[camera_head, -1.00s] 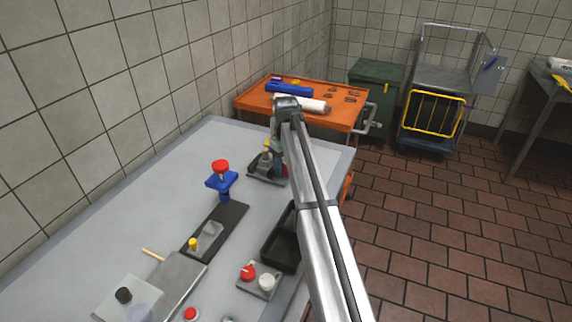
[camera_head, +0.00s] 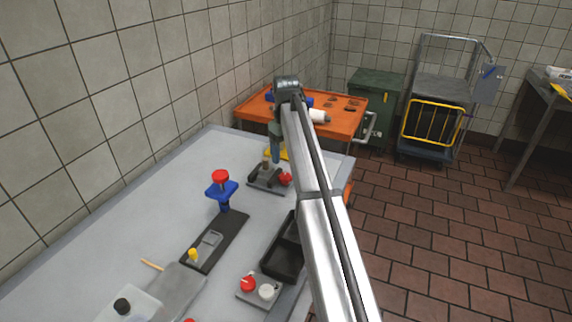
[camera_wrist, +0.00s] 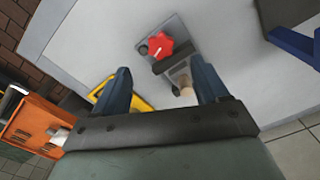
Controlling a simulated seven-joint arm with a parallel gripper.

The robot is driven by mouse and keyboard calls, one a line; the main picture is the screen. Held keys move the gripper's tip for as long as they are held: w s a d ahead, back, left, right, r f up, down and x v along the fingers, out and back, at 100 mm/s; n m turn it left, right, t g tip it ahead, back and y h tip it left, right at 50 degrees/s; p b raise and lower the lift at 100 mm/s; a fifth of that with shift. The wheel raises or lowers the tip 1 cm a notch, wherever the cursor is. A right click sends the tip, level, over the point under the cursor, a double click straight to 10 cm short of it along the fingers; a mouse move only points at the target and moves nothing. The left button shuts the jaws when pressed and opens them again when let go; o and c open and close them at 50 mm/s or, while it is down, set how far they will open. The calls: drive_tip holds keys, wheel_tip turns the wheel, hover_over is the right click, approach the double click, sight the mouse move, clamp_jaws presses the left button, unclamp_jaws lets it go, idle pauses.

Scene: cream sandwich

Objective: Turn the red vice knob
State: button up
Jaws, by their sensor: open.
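The vice stands near the far right end of the grey table, its grey base plate (camera_head: 262,182) flat on the top. Its red knob (camera_head: 286,179) shows beside my arm in the head view. In the wrist view the red knob (camera_wrist: 160,45) is star-shaped and lies beyond my fingertips, apart from them. My gripper (camera_wrist: 163,75) is open, its two blue fingers above the vice. A pale wooden piece (camera_wrist: 184,86) shows between the fingers. In the head view my gripper (camera_head: 275,155) hangs over the vice, its fingertips partly unclear.
A yellow object (camera_head: 283,153) lies behind the vice. A blue stand with a red top (camera_head: 220,177) is to the left. A black tray (camera_head: 283,262) and a plate with another red knob (camera_head: 247,284) are nearer. An orange cart (camera_head: 345,121) stands beyond the table.

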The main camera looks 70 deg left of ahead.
wheel_tip(320, 180, up, 5)
hover_over(285, 176)
drive_tip(key=shift+w+d+f, duration=0.1)
drive_tip(key=shift+d, duration=0.1)
drive_tip(key=f+n, duration=0.2)
drive_tip(key=f, duration=0.2)
drive_tip(key=f+n, duration=0.2)
drive_tip(key=f, duration=0.3)
drive_tip(key=f+n, duration=0.2)
drive_tip(key=f, duration=0.3)
drive_tip(key=shift+a, duration=0.3)
idle(0.4)
